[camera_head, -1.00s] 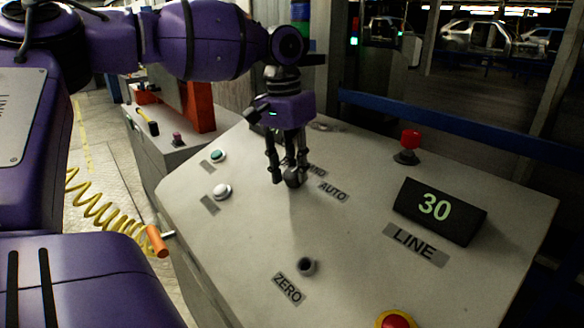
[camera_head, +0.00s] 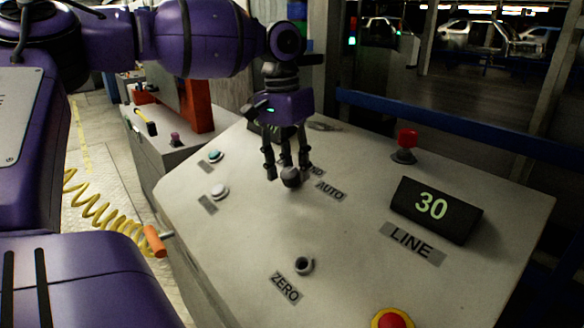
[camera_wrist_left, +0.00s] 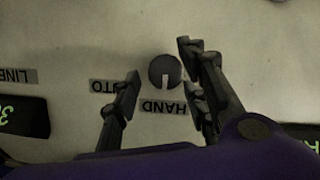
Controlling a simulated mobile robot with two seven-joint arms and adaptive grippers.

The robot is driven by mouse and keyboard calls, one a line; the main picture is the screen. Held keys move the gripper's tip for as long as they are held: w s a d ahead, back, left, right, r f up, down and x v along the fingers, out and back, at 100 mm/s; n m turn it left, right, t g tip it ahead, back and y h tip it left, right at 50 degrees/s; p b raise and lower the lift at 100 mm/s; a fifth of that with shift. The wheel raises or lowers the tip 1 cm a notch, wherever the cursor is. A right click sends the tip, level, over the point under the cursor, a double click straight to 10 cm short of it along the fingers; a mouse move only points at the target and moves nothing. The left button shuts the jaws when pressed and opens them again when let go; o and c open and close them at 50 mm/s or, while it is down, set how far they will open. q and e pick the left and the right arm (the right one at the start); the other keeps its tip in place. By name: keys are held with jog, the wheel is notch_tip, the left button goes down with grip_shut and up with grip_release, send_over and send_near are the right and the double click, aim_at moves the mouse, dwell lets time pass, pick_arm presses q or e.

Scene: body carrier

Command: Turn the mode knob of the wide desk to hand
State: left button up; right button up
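The wide desk (camera_head: 350,270) has a sloped pale top. Its dark round mode knob (camera_head: 291,177) sits by the HAND and AUTO labels (camera_head: 329,191). In the left wrist view the knob (camera_wrist_left: 157,66) has a light pointer mark, which faces the HAND label (camera_wrist_left: 163,107). The AUTO label (camera_wrist_left: 103,86) is partly covered by a finger. My left gripper (camera_head: 286,168) is open at the knob. In the wrist view its fingers stand on either side of the knob, with gaps showing; no grip is visible. My right gripper is out of view.
On the desk are a ZERO knob (camera_head: 304,265), a display reading 30 (camera_head: 436,210), a red knob (camera_head: 407,138), a red-yellow button (camera_head: 392,319) and two buttons at left (camera_head: 219,190). A blue rail (camera_head: 450,126) runs behind. A yellow coiled hose (camera_head: 100,212) hangs at left.

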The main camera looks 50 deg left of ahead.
aim_at(286, 173)
pick_arm(q)
notch_tip(286, 173, up, 11)
jog(key=a, duration=0.1)
jog(key=shift+s+r, duration=0.15)
jog(key=shift+s, duration=0.2)
dwell(0.5)
